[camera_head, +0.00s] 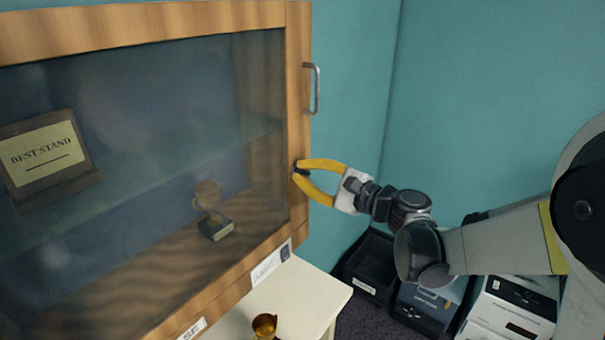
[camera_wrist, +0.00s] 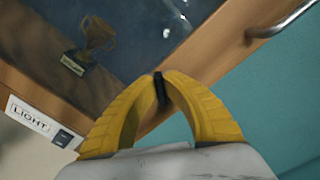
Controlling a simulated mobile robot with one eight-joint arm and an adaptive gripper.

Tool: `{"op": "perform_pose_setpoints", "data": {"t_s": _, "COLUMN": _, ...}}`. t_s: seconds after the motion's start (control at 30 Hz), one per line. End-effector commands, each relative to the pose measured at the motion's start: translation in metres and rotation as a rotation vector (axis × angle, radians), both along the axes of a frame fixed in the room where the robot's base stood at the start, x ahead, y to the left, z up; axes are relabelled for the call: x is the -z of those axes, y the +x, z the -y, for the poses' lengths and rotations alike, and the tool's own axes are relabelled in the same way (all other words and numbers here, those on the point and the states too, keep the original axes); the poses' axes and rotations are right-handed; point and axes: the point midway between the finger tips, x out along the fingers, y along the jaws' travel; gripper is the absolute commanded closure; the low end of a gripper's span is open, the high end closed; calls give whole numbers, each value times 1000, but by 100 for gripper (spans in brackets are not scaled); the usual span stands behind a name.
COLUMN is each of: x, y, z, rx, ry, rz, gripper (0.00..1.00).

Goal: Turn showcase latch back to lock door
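The showcase (camera_head: 298,60) has a wood-framed glass door that sits flush with the case. A metal handle (camera_head: 317,90) is on its right stile, and it also shows in the wrist view (camera_wrist: 283,20). The small black latch (camera_wrist: 160,90) is on the same stile, lower down. My gripper (camera_head: 298,171) has yellow fingers at the latch. In the wrist view the fingertips (camera_wrist: 161,77) close on the latch from both sides. The fingertips cover part of the latch, and its exact angle is hard to read.
Behind the glass are a plaque (camera_head: 45,158) and a trophy (camera_head: 212,222). A gold cup (camera_head: 264,325) stands on the white table (camera_head: 300,290) below. A black crate (camera_head: 371,267) and boxes (camera_head: 510,310) are on the floor at the lower right. The teal wall is close behind.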

Motion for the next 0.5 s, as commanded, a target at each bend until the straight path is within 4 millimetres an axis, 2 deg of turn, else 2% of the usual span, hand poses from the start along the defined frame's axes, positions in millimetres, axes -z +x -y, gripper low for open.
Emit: {"op": "perform_pose_setpoints", "data": {"t_s": 0.5, "x": 2, "y": 0, "z": -1, "rx": 0, "ry": -269, "rz": 345, "gripper": 100}}
